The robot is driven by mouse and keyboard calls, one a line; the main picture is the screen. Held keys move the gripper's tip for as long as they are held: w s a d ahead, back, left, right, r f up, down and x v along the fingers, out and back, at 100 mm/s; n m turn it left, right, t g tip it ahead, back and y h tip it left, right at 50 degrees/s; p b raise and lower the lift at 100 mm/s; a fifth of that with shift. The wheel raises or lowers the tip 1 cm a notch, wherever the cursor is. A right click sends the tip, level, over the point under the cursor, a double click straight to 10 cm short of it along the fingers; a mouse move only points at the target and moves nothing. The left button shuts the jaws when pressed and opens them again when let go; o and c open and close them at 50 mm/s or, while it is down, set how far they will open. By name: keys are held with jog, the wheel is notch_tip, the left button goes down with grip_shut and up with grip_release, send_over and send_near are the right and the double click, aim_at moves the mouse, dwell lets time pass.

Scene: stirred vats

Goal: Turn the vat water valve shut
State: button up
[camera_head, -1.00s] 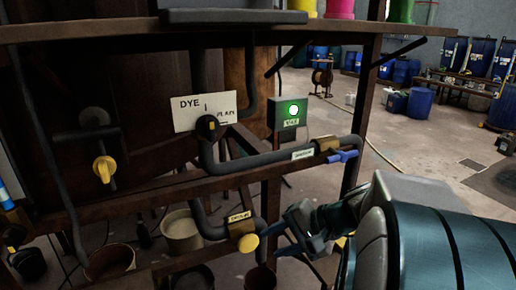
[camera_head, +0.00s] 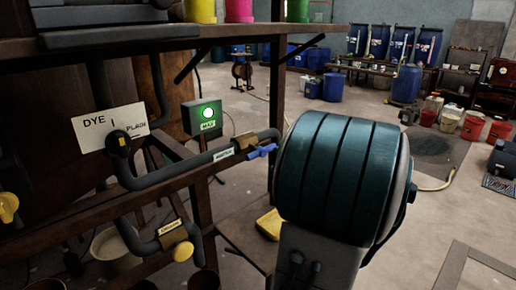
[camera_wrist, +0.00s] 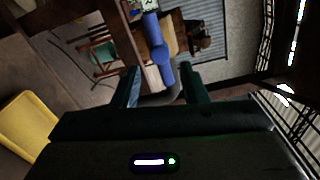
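The water valve's blue handle (camera_head: 261,151) sits at the right end of a grey pipe under the shelf, beside a brass body (camera_head: 244,142) and a small white label (camera_head: 223,154). In the wrist view the blue handle (camera_wrist: 160,52) stands ahead of my gripper (camera_wrist: 158,70), in line with the gap between its fingers. The fingers are apart and my gripper is open and empty. I cannot tell whether the fingers reach past the handle. In the head view my arm hides my gripper.
A yellow-knobbed drain valve (camera_head: 182,251) sits lower on the frame.

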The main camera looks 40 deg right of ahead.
aim_at(264, 153)
jog(key=w, duration=0.2)
jog(key=w+p, duration=0.1)
jog(key=w, duration=0.5)
jog(key=shift+w+a+p, duration=0.25)
jog(key=shift+a+p, duration=0.1)
jog(key=shift+p, duration=0.05)
